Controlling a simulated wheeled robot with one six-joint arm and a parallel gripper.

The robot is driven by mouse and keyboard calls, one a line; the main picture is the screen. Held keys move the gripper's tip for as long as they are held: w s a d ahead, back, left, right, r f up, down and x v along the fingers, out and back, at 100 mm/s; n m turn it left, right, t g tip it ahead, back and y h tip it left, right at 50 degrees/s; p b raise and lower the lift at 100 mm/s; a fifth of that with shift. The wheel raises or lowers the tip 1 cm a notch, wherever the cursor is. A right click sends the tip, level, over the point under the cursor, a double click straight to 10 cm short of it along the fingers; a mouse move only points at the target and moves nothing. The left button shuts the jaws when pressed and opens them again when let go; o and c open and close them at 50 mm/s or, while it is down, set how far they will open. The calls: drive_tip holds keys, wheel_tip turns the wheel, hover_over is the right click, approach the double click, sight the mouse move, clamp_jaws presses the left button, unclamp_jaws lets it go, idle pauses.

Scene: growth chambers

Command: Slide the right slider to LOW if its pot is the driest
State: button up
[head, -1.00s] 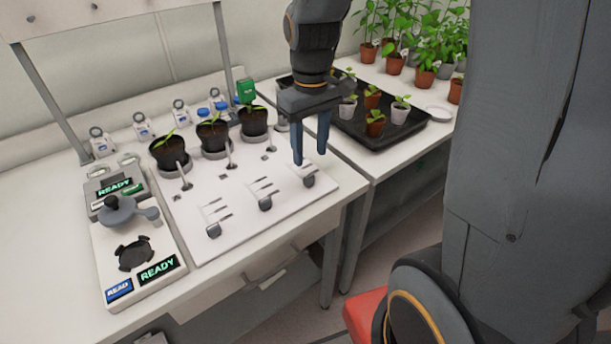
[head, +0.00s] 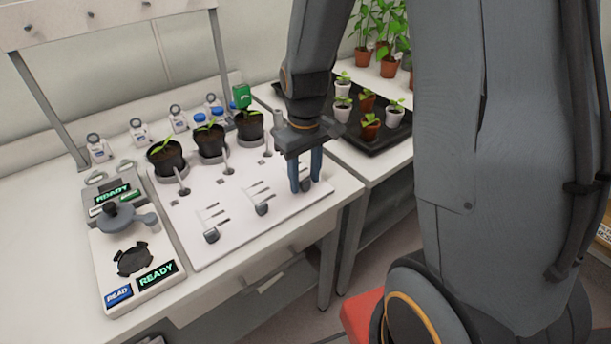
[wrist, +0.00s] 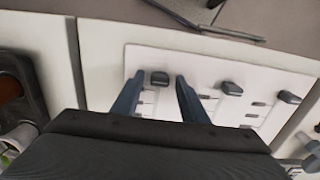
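The white slider panel (head: 240,225) carries three sliders. The left knob (head: 211,236) and middle knob (head: 262,209) sit at the front ends of their tracks. In the wrist view, the right slider knob (wrist: 159,78) lies between my two open fingers, with a gap on each side. Three black pots with seedlings stand behind the panel: left pot (head: 166,158), middle pot (head: 209,141), right pot (head: 249,126). The scale markings are too small to read.
A reading device (head: 142,278) with lit READY displays stands left of the panel. A black tray (head: 372,142) with small pots is on the bench to the right. Small bottles line the back. A gap separates the two benches.

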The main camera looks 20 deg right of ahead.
clamp_jaws()
drive_tip(key=shift+w+a, duration=0.25)
drive_tip(key=shift+w, duration=0.5)
drive_tip(key=shift+w+a, duration=0.2)
drive_tip(key=shift+w, duration=0.55)
drive_tip(key=shift+o, duration=0.9)
unclamp_jaws()
wheel_tip(320, 180, up, 8)
drive_tip(key=b, duration=0.1)
drive_tip(key=shift+f, duration=0.1)
